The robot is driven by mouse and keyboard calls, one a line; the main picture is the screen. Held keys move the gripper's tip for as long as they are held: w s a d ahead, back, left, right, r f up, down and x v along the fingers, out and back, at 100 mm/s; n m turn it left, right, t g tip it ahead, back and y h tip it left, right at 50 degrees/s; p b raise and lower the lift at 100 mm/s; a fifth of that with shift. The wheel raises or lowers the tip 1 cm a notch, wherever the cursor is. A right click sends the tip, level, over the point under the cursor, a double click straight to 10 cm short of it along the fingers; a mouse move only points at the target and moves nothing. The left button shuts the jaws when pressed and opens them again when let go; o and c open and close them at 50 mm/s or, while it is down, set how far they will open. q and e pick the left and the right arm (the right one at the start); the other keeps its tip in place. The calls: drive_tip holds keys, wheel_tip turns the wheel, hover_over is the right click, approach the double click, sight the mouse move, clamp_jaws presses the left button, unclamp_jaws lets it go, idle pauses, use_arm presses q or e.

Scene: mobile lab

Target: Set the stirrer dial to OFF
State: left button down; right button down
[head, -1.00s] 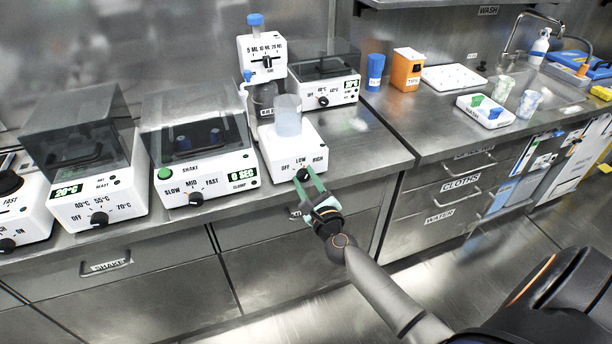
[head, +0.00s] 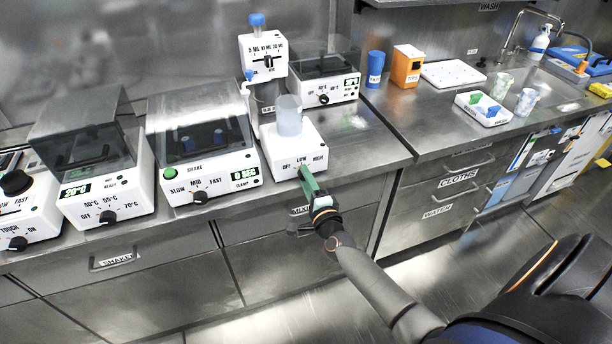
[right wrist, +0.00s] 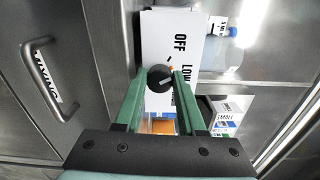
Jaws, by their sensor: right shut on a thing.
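The stirrer (head: 284,160) is a white box on the counter, marked OFF, LOW and HIGH on its front, with a clear beaker (head: 289,118) on top. My right gripper (head: 305,172) reaches its front from below, and its green fingers hide the dial in the head view. In the right wrist view the black dial (right wrist: 159,78) sits between the tips of the green fingers (right wrist: 160,85), which are shut on it. The OFF and LOW marks show beside it. I cannot tell its exact setting. My left gripper is not in view.
A shaker (head: 215,188) and a heater (head: 125,205) stand left of the stirrer. A dispenser (head: 262,58) stands behind it, and another heater (head: 340,88) behind right. Counter to its right is clear. A drawer handle (right wrist: 42,72) lies below.

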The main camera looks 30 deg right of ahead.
use_arm(q)
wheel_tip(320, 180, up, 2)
drive_tip(key=shift+p, duration=0.9)
use_arm(e)
drive_tip(key=n, duration=0.5)
drive_tip(key=shift+n, duration=0.4)
drive_tip(key=c, duration=0.5)
unclamp_jaws()
drive_tip(key=shift+f, duration=0.1)
drive_tip(key=shift+s, duration=0.1)
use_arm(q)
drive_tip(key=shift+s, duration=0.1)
use_arm(e)
drive_tip(key=shift+f, duration=0.1)
